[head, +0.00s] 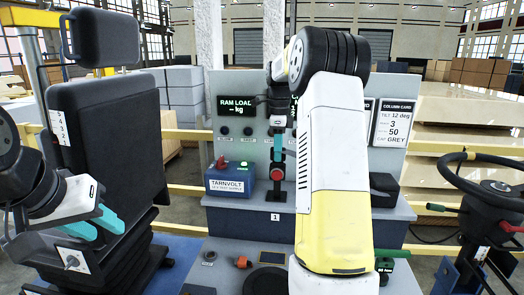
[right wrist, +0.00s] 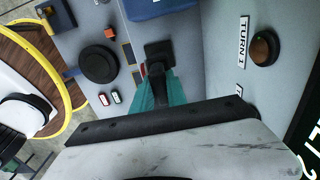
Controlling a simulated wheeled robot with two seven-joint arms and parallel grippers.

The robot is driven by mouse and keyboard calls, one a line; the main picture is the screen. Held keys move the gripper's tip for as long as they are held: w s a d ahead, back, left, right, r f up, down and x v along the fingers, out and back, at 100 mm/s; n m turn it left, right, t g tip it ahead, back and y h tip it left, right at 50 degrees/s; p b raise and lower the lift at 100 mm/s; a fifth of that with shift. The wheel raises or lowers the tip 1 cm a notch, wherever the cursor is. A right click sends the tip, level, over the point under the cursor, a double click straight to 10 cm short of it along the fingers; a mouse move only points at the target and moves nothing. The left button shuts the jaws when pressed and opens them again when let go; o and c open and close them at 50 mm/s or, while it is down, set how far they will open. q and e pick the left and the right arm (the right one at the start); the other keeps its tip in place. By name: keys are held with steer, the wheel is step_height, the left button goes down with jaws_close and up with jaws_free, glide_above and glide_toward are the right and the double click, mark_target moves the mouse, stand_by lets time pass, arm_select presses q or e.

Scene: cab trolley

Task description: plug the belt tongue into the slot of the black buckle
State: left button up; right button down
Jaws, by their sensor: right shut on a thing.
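My right gripper (head: 277,150) points down in front of the panel, seen beside my white and yellow arm. Its teal fingers (right wrist: 155,92) are shut on a narrow dark thing that looks like the belt tongue (right wrist: 156,72); the fingers hide much of it. Directly below in the head view is a red part on a black upright that looks like the black buckle (head: 276,188). A black square block shows just beyond the fingertips in the right wrist view. I cannot tell whether tongue and slot touch. My left gripper (head: 100,226) is open and empty by the seat.
The blue TARNVOLT box (head: 229,181) stands left of the upright. A black seat (head: 108,135) is at left and a steering wheel (head: 480,172) at right. The console carries a black disc (right wrist: 100,61), an orange control (right wrist: 110,32) and small switches. A brown knob (right wrist: 264,48) is beside TURN 1.

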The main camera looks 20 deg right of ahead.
steer(key=shift+f, duration=0.1)
steer(key=c, duration=1.3)
jaws_free()
steer(key=shift+o, duration=0.2)
step_height(320, 180, up, 8)
steer(key=shift+f, duration=0.1)
steer(key=o, duration=1.3)
steer(key=shift+c, duration=0.2)
